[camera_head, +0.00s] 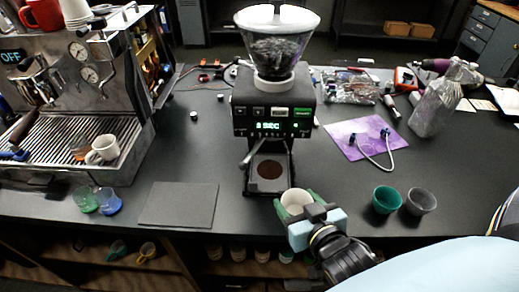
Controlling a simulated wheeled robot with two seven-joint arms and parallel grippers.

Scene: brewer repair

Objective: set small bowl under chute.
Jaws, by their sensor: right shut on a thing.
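The grinder (273,110) stands at the middle of the counter. Its chute (269,146) points down over a base plate with a dark brown round patch (270,169) on it. My right gripper (300,212) is shut on a small pale bowl (295,199), just right of and in front of the grinder base. The bowl looks upright, opening up, and is not under the chute. The gripper hides its near side. A teal bowl (387,200) and a grey bowl (420,201) stand to the right. My left gripper is not in view.
The espresso machine (70,90) stands at left, with a white cup (103,149) on its drip tray. Green and blue glasses (109,201) and a dark mat (180,204) lie left of the grinder. A purple mat (358,139) and a clear jug (436,100) are at right.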

